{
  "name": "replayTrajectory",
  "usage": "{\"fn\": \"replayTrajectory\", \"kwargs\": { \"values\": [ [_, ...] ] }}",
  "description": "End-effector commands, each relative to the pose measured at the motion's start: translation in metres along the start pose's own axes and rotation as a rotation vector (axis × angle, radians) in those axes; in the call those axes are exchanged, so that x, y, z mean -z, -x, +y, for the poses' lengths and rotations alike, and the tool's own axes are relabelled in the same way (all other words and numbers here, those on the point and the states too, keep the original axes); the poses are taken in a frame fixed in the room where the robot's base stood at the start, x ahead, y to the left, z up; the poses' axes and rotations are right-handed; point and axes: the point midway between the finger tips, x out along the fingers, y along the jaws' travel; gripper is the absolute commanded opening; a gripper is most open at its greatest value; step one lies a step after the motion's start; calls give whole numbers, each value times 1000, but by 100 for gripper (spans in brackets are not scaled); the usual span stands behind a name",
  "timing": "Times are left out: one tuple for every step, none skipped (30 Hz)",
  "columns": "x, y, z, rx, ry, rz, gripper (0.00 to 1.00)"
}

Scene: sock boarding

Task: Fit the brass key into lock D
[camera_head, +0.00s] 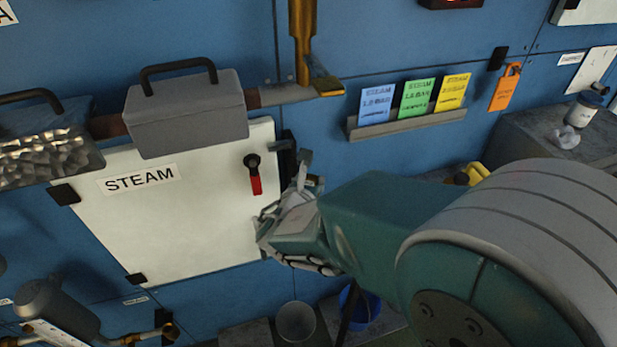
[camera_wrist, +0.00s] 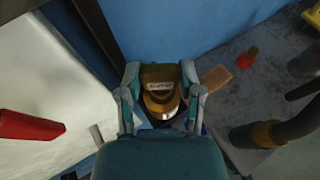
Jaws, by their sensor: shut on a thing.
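My gripper (camera_head: 285,212) is in front of the right edge of a white cabinet door marked STEAM (camera_head: 190,215). In the wrist view its two fingers are closed on the sides of a brass-coloured piece (camera_wrist: 158,76), which I take as the brass key. This piece bears a pale label that is too small to read, and its lower end is rounded. It is hidden in the head view. I cannot make out a lock marked D in either view.
A red handle (camera_head: 256,184) is on the STEAM door, and it shows in the wrist view (camera_wrist: 28,126). A grey box (camera_head: 187,115) juts out above the door. A rack (camera_head: 410,122) of coloured cards is on the blue wall. A blue bucket (camera_head: 364,300) stands below.

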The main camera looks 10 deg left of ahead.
Motion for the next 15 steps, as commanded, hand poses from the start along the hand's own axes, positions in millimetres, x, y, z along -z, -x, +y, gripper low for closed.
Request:
{"fn": "replayTrajectory", "kwargs": {
  "values": [
    [1, 0, 0, 0, 1, 0, 0],
    [2, -1, 0, 0, 1, 0, 0],
    [2, -1, 0, 0, 1, 0, 0],
    [3, -1, 0, 0, 1, 0, 0],
    [4, -1, 0, 0, 1, -1, 0],
    [4, -2, 0, -1, 1, -1, 0],
    [5, -2, 0, -1, 0, -1, 0],
    [6, -2, 0, -1, 0, 0, 0],
    [6, -2, 0, -1, 0, 0, 0],
    [7, -2, 0, -1, 0, 0, 0],
    [8, -3, 0, -1, 0, 0, 0],
    [8, -3, 0, -1, 1, 0, 0],
    [9, -3, 0, 0, 1, 0, 0],
    [10, -4, 0, 0, 1, 0, 0],
    [11, -4, 0, 0, 1, 0, 0]
  ]
}}
